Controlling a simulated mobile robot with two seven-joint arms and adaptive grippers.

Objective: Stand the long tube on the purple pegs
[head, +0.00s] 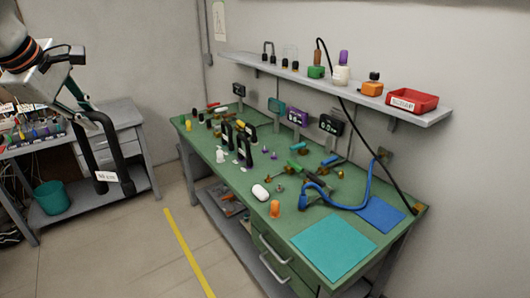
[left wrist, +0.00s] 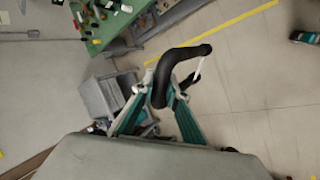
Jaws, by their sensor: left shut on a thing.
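The long tube (head: 99,167) is a black, inverted U with a white tag on one leg. My left gripper (head: 92,120) is shut on its upper part and holds it in the air at the left, away from the green bench. In the left wrist view the tube (left wrist: 161,78) sits between the gripper's teal fingers (left wrist: 163,98), its far end bending right. Small purple pegs (head: 273,156) stand on the bench, near its middle; they are tiny here. The tube is well apart from them. My right gripper is not in view.
Two shorter black bent tubes (head: 245,150) stand on the bench (head: 226,178) left of the purple pegs, with small white pieces beside them. A white rounded item (head: 260,191), an orange piece (head: 275,209) and a blue hose (head: 367,187) lie nearer. A shelf (head: 335,86) overhangs the back.

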